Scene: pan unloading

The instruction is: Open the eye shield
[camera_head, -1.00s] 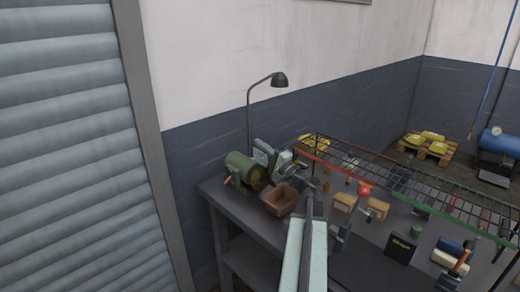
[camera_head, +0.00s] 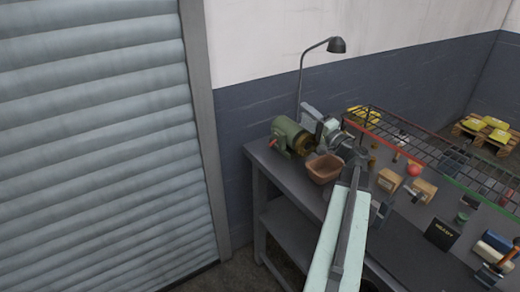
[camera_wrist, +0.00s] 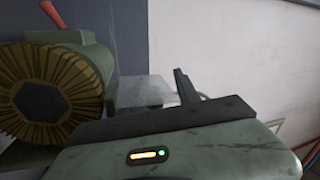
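The green bench grinder (camera_head: 290,137) stands at the far left end of the workbench. In the wrist view its body (camera_wrist: 95,52) and bristled wire wheel (camera_wrist: 14,118) fill the left side. A pale, see-through panel (camera_wrist: 143,91), which looks like the eye shield, shows right of the wheel. My gripper (camera_head: 311,115) is beside the grinder, on its right. In the wrist view one dark finger stands up just right of the panel. I cannot tell whether it touches the panel, and the other finger cannot be made out.
A brown bin (camera_head: 324,169) sits on the bench in front of the grinder, below my arm. A desk lamp (camera_head: 337,45) rises behind. A wire rack (camera_head: 440,150), wooden blocks (camera_head: 424,190) and a black box (camera_head: 442,234) crowd the bench on the right.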

